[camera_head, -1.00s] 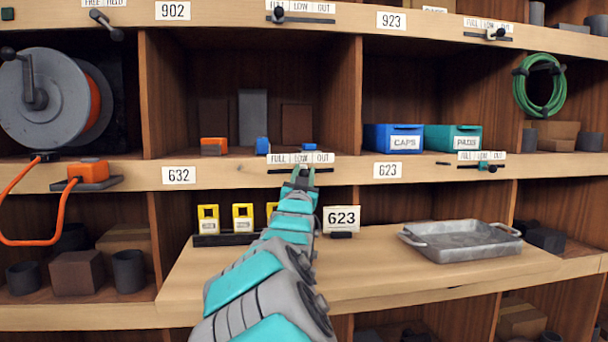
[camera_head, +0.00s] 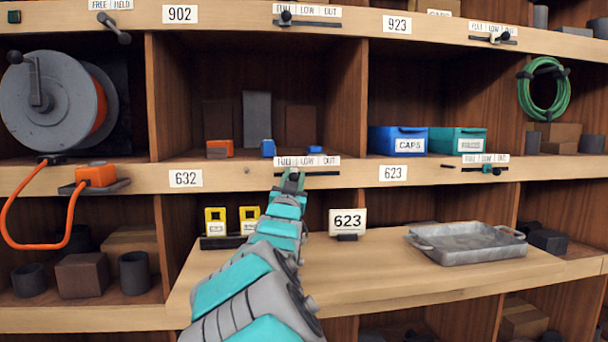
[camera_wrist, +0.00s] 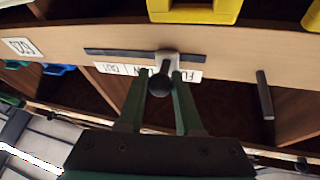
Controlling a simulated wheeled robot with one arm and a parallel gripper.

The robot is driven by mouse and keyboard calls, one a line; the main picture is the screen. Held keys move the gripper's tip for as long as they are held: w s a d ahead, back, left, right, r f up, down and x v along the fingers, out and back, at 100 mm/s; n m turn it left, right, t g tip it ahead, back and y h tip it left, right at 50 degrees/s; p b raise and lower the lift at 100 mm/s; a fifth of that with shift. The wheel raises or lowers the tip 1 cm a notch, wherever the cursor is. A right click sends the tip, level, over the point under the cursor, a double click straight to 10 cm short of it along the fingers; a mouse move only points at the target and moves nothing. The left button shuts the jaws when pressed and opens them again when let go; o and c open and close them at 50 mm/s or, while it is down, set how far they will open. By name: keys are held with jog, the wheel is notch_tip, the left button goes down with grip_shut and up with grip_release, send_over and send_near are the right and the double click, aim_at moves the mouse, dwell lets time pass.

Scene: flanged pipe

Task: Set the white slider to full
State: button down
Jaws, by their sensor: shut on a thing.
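My gripper (camera_head: 292,178) is at the slider under the FULL / LOW / OUT label (camera_head: 315,161) on the middle shelf edge. In the wrist view its two green fingers are shut on the dark round knob (camera_wrist: 160,85), one on each side. The slider's pale grey-white block (camera_wrist: 168,58) sits on a dark horizontal slot (camera_wrist: 115,52). In the head view the slider stands towards the FULL end, left of LOW. The fingers partly hide the label in the wrist view, so its exact alignment with FULL is unclear.
Other labelled sliders sit at the top middle (camera_head: 286,18), top right (camera_head: 503,38) and right of the middle edge (camera_head: 487,169).

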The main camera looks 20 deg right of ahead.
jog(key=shift+w+a+r+p, duration=0.1)
jog(key=shift+w+a+p, duration=0.05)
jog(key=shift+a, duration=0.35)
jog(key=shift+w+a+r+p, duration=0.1)
jog(key=shift+a+p, duration=0.05)
jog(key=shift+a, duration=0.35)
jog(key=shift+f, duration=0.1)
jog(key=c, duration=0.6)
grip_release()
jog(key=shift+a, duration=0.15)
jog(key=shift+f, duration=0.1)
jog(key=shift+b+v, duration=0.7)
jog(key=shift+v, duration=3.15)
